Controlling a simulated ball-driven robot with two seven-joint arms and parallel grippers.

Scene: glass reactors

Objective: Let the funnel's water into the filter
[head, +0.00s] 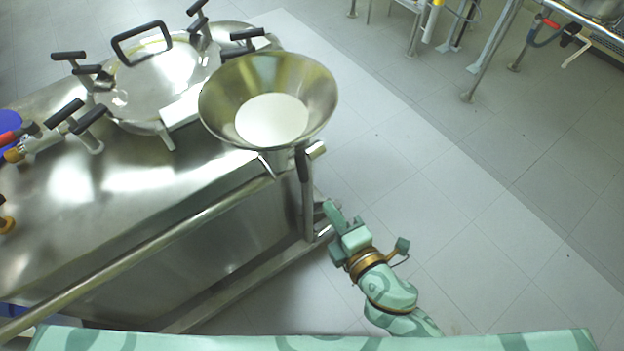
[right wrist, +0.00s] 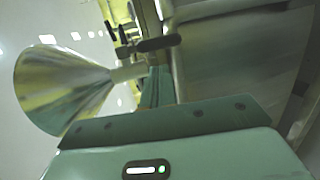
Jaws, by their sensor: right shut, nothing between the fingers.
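A steel funnel (head: 268,80) stands at the right end of the steel unit, with a flat pale disc (head: 271,120) inside that looks like liquid. Below it a dark lever (head: 303,166) hangs down beside the stem. A lidded round steel vessel (head: 150,75) with black clamp handles, probably the filter, sits left of the funnel; its inside is hidden. My right gripper (head: 331,212) is shut and empty, below and right of the lever, apart from it. In the right wrist view the funnel (right wrist: 60,88) lies sideways at left, and a dark handle (right wrist: 158,43) shows beyond my shut fingers (right wrist: 156,82).
The steel unit (head: 110,205) has a rail (head: 150,243) along its near side. Red, yellow and blue fittings (head: 18,140) are at its left end. Metal frames with hoses (head: 550,30) stand at the back right. The tiled floor (head: 480,200) at right is clear.

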